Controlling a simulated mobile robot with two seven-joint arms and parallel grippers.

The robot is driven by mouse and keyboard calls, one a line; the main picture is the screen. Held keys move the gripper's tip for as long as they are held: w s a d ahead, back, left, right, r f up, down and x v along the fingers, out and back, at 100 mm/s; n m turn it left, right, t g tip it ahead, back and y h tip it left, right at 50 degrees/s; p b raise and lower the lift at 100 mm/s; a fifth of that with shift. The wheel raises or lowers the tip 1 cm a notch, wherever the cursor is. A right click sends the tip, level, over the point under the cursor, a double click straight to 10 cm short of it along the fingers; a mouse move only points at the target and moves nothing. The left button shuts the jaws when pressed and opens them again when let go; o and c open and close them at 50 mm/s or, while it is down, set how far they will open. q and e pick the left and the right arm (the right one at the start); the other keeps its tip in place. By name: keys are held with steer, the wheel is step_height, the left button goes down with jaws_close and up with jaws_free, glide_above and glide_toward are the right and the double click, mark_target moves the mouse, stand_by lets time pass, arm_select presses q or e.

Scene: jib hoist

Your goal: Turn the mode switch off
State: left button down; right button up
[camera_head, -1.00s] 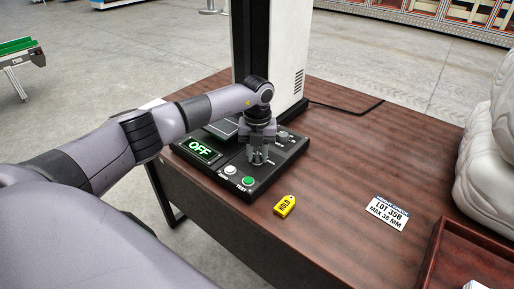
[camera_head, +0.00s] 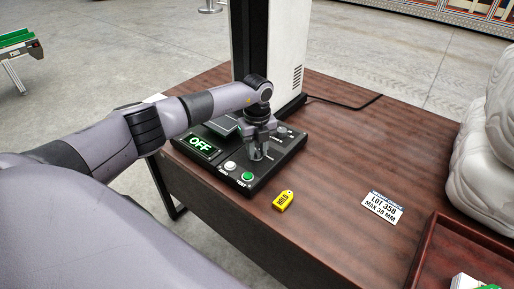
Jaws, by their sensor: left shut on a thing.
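The control box (camera_head: 236,187) is a black panel on the table at the foot of the white column. Its small display (camera_head: 198,146) reads OFF in green. My left gripper (camera_head: 257,155) points down onto the panel, right of the display. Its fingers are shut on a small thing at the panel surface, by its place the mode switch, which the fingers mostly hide. A white button (camera_head: 230,166) and a green button (camera_head: 247,177) sit along the panel's front edge, clear of the gripper. My right gripper is not in view.
A yellow HOLD tag (camera_head: 284,201) and a white LOT 35B label (camera_head: 382,207) lie on the brown table (camera_head: 330,170). A reddish tray (camera_head: 431,248) is at the front right, with white sacks (camera_head: 487,150) behind it. The table's middle is clear.

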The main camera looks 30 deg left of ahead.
mark_target(257, 152)
arm_select(q)
steer(key=c, duration=0.9)
jaws_free()
steer(key=shift+r, duration=3.65)
